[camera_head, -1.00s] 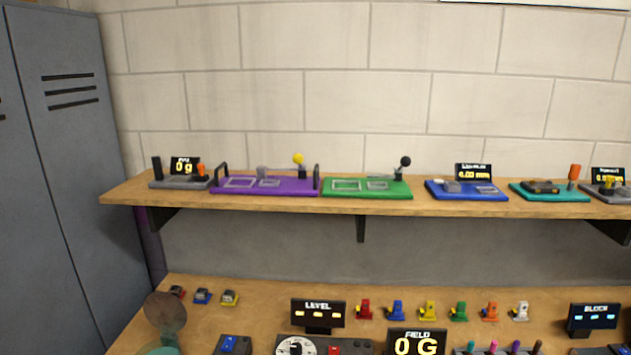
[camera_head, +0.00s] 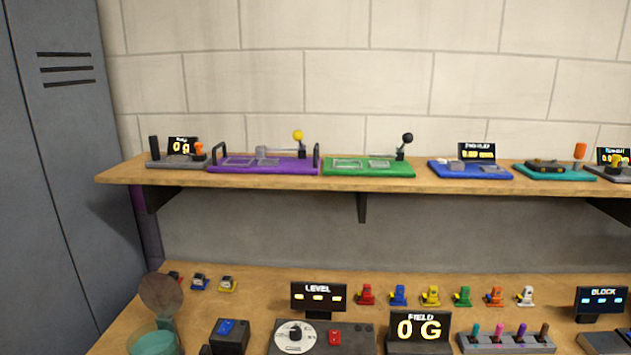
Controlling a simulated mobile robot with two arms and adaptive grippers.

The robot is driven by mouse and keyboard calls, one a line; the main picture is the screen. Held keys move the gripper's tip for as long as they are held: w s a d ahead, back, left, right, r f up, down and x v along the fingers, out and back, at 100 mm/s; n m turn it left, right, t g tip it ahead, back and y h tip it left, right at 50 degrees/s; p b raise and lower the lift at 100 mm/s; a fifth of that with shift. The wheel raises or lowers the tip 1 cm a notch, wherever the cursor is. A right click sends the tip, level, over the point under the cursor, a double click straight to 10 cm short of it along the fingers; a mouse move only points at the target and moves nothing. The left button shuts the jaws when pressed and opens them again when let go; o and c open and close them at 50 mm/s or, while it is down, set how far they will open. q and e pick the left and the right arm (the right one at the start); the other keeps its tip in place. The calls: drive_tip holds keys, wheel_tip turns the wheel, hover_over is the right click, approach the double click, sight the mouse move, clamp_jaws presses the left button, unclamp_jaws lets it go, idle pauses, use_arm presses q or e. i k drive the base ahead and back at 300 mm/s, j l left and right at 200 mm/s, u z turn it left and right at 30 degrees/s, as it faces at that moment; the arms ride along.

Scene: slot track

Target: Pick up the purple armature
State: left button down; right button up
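A small upright purple piece (camera_head: 521,333), which looks like the purple armature, stands in a grey rack (camera_head: 490,346) at the lower right of the head view. It is third from the left in a row with a teal piece (camera_head: 476,330), a pink piece (camera_head: 499,331) and a brown piece (camera_head: 543,332). Its lower end is hidden in the rack. Neither of my grippers is in view, and nothing is seen touching the purple piece.
The rack stands on a wooden bench (camera_head: 260,275) between the FIELD display (camera_head: 420,330) and the BLOCK display (camera_head: 601,301). Several small coloured cars (camera_head: 431,296) stand behind it. A wooden shelf (camera_head: 400,184) with coloured devices overhangs the bench's back. A grey locker (camera_head: 50,200) stands left.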

sight(518, 338)
drive_tip(key=i+l+z, duration=0.1)
drive_tip(key=z, duration=0.3)
drive_tip(key=i+l+z, duration=0.1)
drive_tip(key=z, duration=0.25)
drive_tip(key=i+l+z, duration=0.15)
drive_tip(key=z, duration=0.25)
drive_tip(key=l+u, duration=0.1)
drive_tip(key=u, duration=2.2)
